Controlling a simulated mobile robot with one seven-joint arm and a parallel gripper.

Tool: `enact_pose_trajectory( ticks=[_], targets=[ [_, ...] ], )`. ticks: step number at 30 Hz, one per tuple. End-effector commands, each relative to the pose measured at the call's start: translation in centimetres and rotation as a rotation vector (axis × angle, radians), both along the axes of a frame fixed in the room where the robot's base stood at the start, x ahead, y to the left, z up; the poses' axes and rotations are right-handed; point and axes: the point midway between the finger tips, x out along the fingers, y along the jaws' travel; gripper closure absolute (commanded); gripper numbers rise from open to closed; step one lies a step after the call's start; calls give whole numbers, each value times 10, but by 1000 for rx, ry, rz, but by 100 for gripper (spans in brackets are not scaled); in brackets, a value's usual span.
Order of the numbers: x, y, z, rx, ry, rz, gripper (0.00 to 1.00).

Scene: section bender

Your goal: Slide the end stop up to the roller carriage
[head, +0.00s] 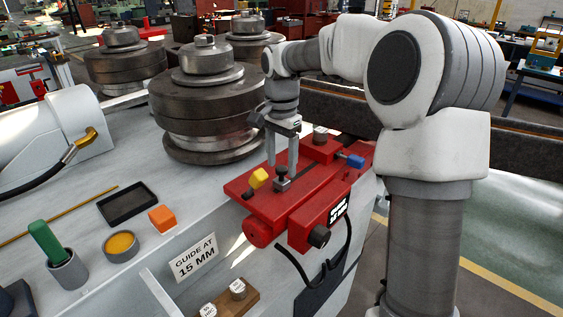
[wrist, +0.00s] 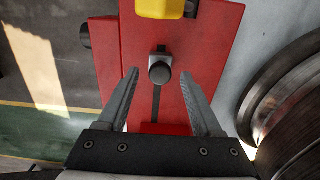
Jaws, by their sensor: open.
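The end stop, taken to be the small grey block with a black knob (head: 281,178), sits on the red machine's top; it also shows in the wrist view (wrist: 160,70), in a dark slot. My gripper (head: 282,163) points down over it, open. In the wrist view my fingertips (wrist: 159,74) lie on either side of the knob, with a visible gap at each side. The roller carriage is probably the red block with a metal cylinder on top (head: 320,146), right of and behind the stop, with red surface between them. My gripper hides part of the lower slot in the wrist view.
A yellow block (head: 258,178) stands close left of the stop, and a blue piece (head: 355,161) is at the machine's right end. Large steel rollers (head: 205,105) stand close behind my gripper. A black tray (head: 128,204) and orange block (head: 162,219) lie left.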

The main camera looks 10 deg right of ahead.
Motion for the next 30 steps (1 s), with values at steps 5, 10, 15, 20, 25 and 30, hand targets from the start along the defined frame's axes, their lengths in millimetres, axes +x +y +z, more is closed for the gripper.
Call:
enact_pose_trajectory(
  ticks=[5,10,15,20,25,30],
  targets=[
    [0,0,-4,1,-1,0,34],
    [0,0,-4,1,-1,0,35],
    [0,0,-3,1,-1,0,66],
    [0,0,-3,1,-1,0,95],
    [1,-2,-2,0,0,-1,100],
    [17,-24,2,2,-1,-5,100]
  ],
)
